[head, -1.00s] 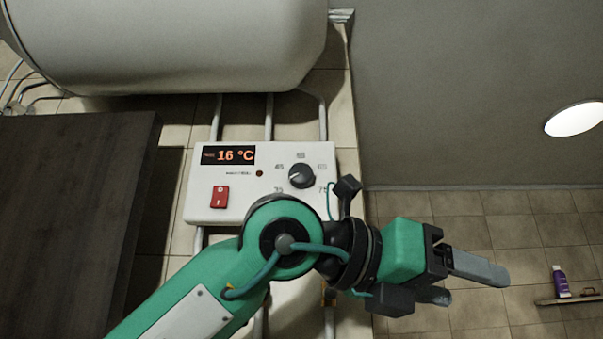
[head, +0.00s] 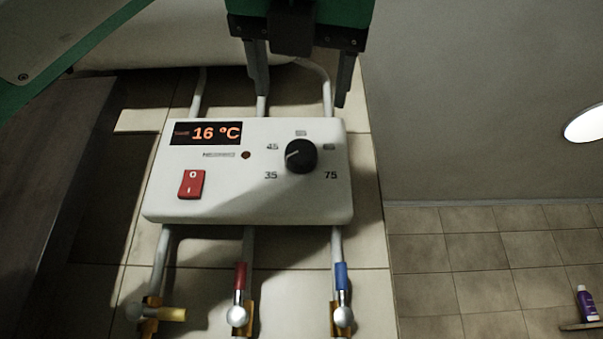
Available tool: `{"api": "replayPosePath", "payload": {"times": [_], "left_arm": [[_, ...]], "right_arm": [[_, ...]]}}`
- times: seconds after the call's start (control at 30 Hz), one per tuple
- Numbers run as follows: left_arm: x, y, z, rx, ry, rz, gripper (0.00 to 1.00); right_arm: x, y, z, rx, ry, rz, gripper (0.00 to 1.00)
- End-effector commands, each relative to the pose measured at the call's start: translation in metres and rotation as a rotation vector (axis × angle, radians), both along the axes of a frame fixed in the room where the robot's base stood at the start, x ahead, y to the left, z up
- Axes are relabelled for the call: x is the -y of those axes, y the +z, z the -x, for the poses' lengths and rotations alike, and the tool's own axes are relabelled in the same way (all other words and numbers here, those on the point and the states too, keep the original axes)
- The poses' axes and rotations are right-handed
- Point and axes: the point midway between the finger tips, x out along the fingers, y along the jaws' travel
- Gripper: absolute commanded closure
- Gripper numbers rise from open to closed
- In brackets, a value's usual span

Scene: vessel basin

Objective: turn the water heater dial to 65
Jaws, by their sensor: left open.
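The white water heater control box (head: 220,205) is on the tiled wall in the middle of the head view. Its black dial (head: 301,156) sits on the right half, with its pale pointer line toward the left, between the 35 and 45 marks. The marks at top and right are too blurred to read; 75 shows at lower right. The display (head: 206,133) reads 16 °C. A red switch (head: 191,184) is at lower left. My left gripper (head: 304,98) is open and empty, fingers pointing down, above the dial and apart from it. My right gripper is not in view.
The heater tank (head: 150,50) is above the box, partly hidden by my arm. Pipes with yellow, red (head: 240,277) and blue (head: 341,277) valve handles run below. A dark wooden panel (head: 45,190) stands at left. A purple bottle (head: 586,304) is on a shelf at far right.

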Motion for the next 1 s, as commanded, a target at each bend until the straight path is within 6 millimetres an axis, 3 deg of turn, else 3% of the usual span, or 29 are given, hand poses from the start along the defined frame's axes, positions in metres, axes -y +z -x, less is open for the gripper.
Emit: {"api": "replayPosePath", "payload": {"times": [0.17, 0.33, 0.47, 0.7, 1.0], "left_arm": [[0.0, 0.003, -0.023, -0.002, -0.001, -0.001, 0.35], [0.0, 0.003, -0.061, -0.004, 0.0, -0.002, 0.35], [0.0, 0.003, -0.088, -0.005, -0.002, -0.001, 0.35], [0.0, 0.002, -0.124, -0.002, -0.003, -0.002, 0.35], [0.0, -0.001, -0.136, -0.001, -0.004, -0.002, 0.35]], "right_arm": [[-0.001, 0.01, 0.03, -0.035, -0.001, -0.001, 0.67], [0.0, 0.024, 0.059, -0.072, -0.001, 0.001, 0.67], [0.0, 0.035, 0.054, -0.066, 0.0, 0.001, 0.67], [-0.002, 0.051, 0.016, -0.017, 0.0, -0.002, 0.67], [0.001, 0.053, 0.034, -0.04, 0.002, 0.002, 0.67]]}}
